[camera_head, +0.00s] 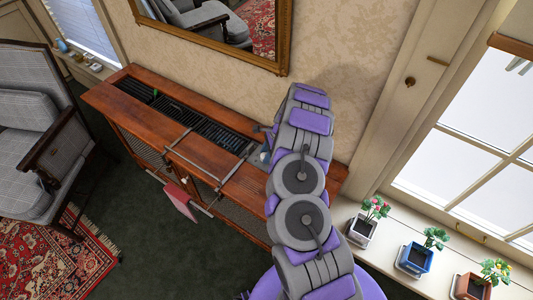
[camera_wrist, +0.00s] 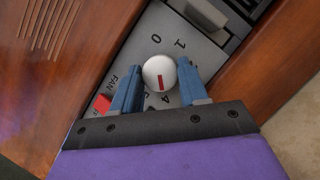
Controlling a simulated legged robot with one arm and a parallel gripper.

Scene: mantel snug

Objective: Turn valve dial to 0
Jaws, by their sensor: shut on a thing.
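The valve dial (camera_wrist: 155,66) is a round white knob on a grey panel (camera_wrist: 140,45), seen in the wrist view. Its red mark points toward the bottom of that picture, toward my gripper's base. In the head view my arm reaches down to the cabinet's right part and hides the dial.
A red switch (camera_wrist: 102,104) by the FAN label is close to my left finger. The wooden cabinet (camera_head: 130,90) has a black grille (camera_head: 205,125) on top. A red thing (camera_head: 180,200) hangs at its front. Potted plants (camera_head: 415,260) line the right sill.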

